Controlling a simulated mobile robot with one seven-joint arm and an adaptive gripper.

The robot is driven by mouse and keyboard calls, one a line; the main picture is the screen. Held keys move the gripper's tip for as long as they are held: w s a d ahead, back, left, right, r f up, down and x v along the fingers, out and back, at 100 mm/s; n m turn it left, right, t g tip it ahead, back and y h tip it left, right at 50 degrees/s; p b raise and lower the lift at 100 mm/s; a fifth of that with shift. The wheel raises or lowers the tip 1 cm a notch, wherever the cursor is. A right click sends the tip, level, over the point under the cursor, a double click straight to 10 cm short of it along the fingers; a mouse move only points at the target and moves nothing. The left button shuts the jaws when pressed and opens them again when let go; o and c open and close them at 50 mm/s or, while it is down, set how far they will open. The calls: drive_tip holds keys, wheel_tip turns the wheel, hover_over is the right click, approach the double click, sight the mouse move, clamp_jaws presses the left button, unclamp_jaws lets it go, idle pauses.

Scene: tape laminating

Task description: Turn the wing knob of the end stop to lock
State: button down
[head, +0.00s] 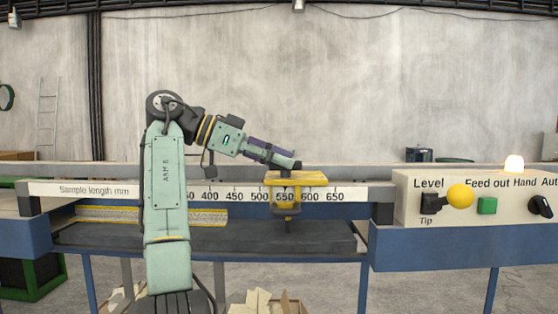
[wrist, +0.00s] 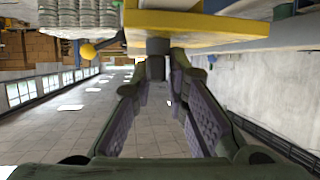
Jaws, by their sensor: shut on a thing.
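The end stop is a yellow block (head: 296,179) on the white length rail, near the 550 mark in the head view. Its yellow plate also shows at the top of the wrist view (wrist: 205,32). A dark grey knob (wrist: 156,66) projects from this plate, between my fingertips. My gripper (head: 290,163) reaches the end stop from the upper left in the head view and is shut on the knob. In the head view the knob cannot be told apart from the fingertips. The turn angle of its wings cannot be told.
The rail (head: 100,190) carries a printed millimetre scale. A control panel (head: 473,225) stands at the right, with a yellow ball lever (head: 459,196), a green button (head: 487,205) and a black switch (head: 540,206). A dark bed (head: 330,238) lies below the rail.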

drive_tip(key=shift+f+m+g, duration=0.1)
drive_tip(key=shift+m+g, duration=0.3)
drive_tip(key=shift+g, duration=0.2)
drive_tip(key=c, duration=1.6)
unclamp_jaws()
drive_tip(key=shift+s, duration=0.1)
drive_tip(key=shift+c, duration=0.2)
drive_tip(key=shift+n+t, duration=0.4)
drive_tip(key=shift+t, duration=0.2)
